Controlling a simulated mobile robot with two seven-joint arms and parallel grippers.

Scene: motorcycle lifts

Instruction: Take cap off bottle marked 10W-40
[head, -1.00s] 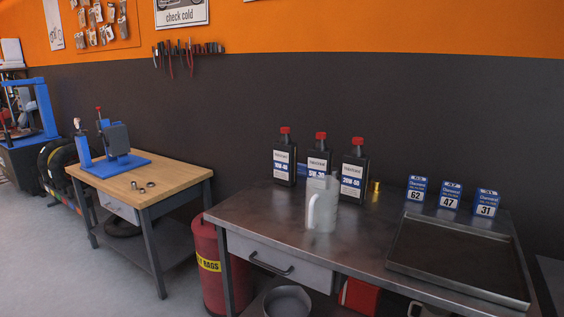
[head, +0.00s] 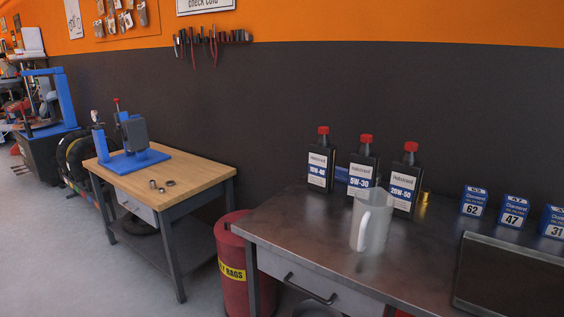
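The black bottle marked 10W-40 (head: 320,166) stands upright at the back of the metal bench, leftmost of three bottles. Its red cap (head: 323,131) is on it. The bottle marked 5W-30 (head: 362,169) stands to its right, and the bottle marked 20W-50 (head: 405,182) stands right of that; both have red caps. Neither of my grippers is in view.
A pale measuring jug (head: 371,222) stands on the metal bench (head: 300,218) in front of the bottles. Right are a brass-coloured piece (head: 424,197), several blue boxes (head: 474,201) and a dark tray (head: 510,275). A red rag bin (head: 233,265) stands beside the bench.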

